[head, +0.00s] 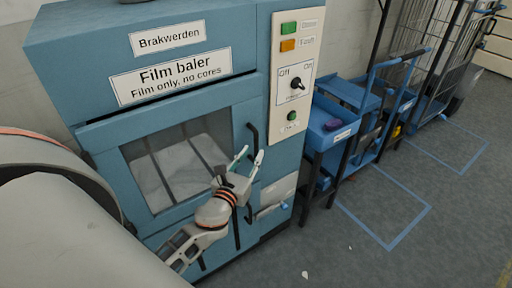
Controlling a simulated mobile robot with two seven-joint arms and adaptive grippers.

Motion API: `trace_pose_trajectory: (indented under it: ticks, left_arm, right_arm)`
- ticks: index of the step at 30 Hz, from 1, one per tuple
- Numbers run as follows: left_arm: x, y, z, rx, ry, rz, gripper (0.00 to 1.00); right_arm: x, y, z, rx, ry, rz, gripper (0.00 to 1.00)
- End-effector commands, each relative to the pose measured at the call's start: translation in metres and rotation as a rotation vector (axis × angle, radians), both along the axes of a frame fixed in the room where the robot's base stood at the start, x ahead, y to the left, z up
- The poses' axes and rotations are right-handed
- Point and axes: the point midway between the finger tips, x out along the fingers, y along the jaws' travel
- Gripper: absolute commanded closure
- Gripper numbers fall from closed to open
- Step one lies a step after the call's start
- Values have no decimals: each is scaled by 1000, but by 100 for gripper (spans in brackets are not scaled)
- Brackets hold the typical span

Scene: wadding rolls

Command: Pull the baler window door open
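The blue film baler (90,40) stands in front of me. Its window door (160,125) has a blue frame around a clear pane, with pale material visible behind it. The door looks shut. A dark upright handle (252,132) is at the door's right edge; its middle is hidden behind my gripper. My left gripper (249,158) is in front of this handle, its two pale fingertips apart. No clear grip on the handle shows, and I cannot tell whether they touch. My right gripper is not in view.
A control panel (292,65) with a black knob is right of the door. A blue cart (332,122) with bins stands close to the baler's right side. A wire cage trolley (430,50) is farther back. Grey floor with blue marked outlines (395,246) is free at right.

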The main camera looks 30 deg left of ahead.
Motion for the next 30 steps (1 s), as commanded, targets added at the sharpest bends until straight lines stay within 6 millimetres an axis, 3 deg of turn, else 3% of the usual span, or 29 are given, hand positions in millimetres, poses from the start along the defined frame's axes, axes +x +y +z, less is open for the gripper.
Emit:
trace_pose_trajectory:
  ticks: [3, 9, 19, 22, 23, 30]
  left_arm:
    - [19, 4, 2, -2, -1, 1, 73]
    - [37, 7, 0, -3, 0, 0, 73]
    - [41, 8, -1, -4, 1, 0, 73]
    - [41, 8, -1, -4, 1, 0, 97]
    - [41, 8, -1, -4, 1, 0, 100]
    - [41, 7, -1, -4, 1, -4, 100]
  right_arm:
    - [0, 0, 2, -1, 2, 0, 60]
    - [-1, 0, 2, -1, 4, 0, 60]
    - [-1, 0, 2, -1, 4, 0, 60]
    - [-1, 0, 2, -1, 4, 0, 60]
    - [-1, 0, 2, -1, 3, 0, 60]
    - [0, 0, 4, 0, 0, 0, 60]
